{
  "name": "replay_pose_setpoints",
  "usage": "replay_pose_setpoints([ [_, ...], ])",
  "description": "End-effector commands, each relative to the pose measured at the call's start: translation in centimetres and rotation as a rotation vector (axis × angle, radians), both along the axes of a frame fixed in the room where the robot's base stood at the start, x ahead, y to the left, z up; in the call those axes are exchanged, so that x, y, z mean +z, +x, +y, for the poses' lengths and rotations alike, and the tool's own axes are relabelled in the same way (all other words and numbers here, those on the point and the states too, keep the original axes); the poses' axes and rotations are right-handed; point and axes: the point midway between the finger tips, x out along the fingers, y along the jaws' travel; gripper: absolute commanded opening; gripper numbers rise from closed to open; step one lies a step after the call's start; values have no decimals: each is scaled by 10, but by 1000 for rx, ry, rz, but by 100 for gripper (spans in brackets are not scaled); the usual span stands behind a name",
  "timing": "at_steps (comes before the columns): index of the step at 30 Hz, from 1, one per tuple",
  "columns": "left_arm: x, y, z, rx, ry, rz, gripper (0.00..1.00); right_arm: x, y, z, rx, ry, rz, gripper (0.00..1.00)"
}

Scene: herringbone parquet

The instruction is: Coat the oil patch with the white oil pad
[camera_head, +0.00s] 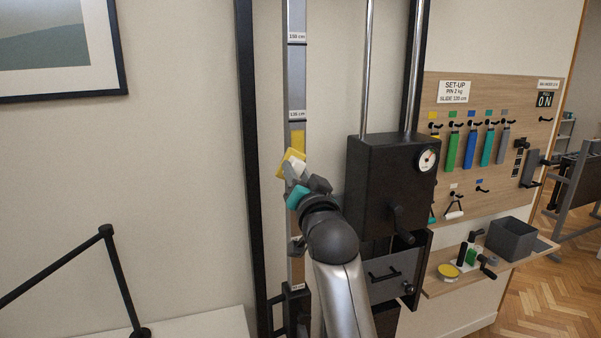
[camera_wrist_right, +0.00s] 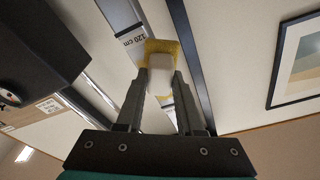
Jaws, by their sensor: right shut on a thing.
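My right gripper (camera_head: 297,178) is in front of the grey vertical rail (camera_head: 297,75) and is shut on the white oil pad (camera_head: 299,167). In the right wrist view the pad (camera_wrist_right: 159,66) sits between the two fingertips, with a yellow layer (camera_wrist_right: 161,46) at its far side. A yellow oil patch (camera_head: 298,138) shows on the rail just above the pad, below the 135 cm label. The gripper and pad hide part of the rail. I cannot tell whether the pad touches the rail. My left gripper is not in view.
A black box with a dial (camera_head: 392,180) stands close on the right, on chrome rods. A wooden board (camera_head: 490,100) holds several coloured handles. A shelf (camera_head: 440,287) carries a yellow tin (camera_head: 449,272) and a grey bin (camera_head: 510,238). A black upright (camera_head: 250,150) stands left of the rail.

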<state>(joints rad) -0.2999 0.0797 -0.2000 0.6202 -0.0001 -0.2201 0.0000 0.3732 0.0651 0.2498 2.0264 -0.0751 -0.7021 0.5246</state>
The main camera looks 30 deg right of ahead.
Motion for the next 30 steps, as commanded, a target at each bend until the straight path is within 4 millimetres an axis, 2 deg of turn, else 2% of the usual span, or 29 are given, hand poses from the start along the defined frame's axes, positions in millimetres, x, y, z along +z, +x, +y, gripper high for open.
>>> replay_pose_setpoints([
  [5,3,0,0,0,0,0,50,0,-5,3,5,2,2,0],
  [21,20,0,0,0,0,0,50,0,-55,14,2,2,1,0],
  [30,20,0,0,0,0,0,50,0,-58,14,2,2,0,0],
])
